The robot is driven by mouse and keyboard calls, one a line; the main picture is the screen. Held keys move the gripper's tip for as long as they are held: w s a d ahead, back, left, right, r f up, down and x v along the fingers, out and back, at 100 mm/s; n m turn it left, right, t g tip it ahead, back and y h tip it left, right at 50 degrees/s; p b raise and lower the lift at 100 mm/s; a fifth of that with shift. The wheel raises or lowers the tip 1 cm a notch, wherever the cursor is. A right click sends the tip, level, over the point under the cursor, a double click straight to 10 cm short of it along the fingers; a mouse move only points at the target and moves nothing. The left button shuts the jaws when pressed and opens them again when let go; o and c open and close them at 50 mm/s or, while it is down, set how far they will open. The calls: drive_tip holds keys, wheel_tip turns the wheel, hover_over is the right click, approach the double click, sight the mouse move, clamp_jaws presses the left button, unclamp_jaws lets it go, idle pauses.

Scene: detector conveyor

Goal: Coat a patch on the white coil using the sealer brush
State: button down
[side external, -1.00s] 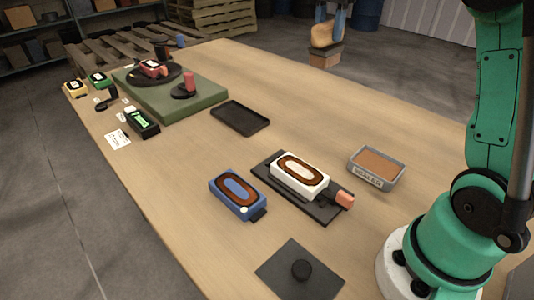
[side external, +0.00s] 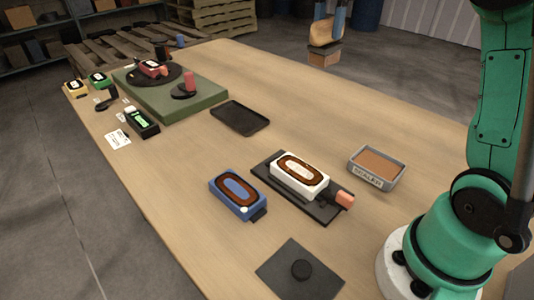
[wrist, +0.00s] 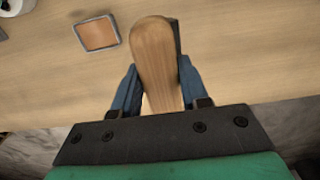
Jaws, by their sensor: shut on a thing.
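My gripper (side external: 330,22) is at the top of the side view, shut on the sealer brush (side external: 326,34). The brush has a rounded wooden handle and a brown block end pointing down, held in the air above the table's far side. In the wrist view, the wooden handle (wrist: 155,55) sits between my blue fingers (wrist: 158,92). The white coil (side external: 324,190), a white block with a dark brown oval ring, sits on a dark plate (side external: 328,213) mid-table. The grey sealer tray (side external: 377,181) with brown contents stands right of it; it also shows in the wrist view (wrist: 97,34).
A blue coil block (side external: 232,205) lies left of the white one. A black tray (side external: 240,117) and a green platform (side external: 190,105) with turntables stand farther left. Bare wood lies between the black and sealer trays.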

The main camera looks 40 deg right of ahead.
sight(326, 52)
drive_tip(key=s+a, duration=0.1)
drive_tip(key=a, duration=0.1)
drive_tip(key=s+a+f, duration=0.1)
drive_tip(key=s+a, duration=0.1)
drive_tip(key=a, duration=0.1)
drive_tip(key=s+a+f, duration=0.1)
drive_tip(key=s+a, duration=0.1)
drive_tip(key=a, duration=0.1)
drive_tip(key=shift+f, duration=0.15)
drive_tip(key=s+a+f, duration=0.5)
drive_tip(key=s+f, duration=0.1)
drive_tip(key=s, duration=0.1)
drive_tip(key=f, duration=0.8)
drive_tip(key=shift+a, duration=0.25)
drive_tip(key=shift+w, duration=0.4)
drive_tip(key=shift+w+f, duration=0.1)
drive_tip(key=shift+w, duration=5.2)
drive_tip(key=shift+s, duration=5.85)
drive_tip(key=shift+w+a, duration=0.1)
drive_tip(key=shift+w, duration=5.85)
drive_tip(key=shift+s, duration=6)
wheel_tip(326, 52, up, 8)
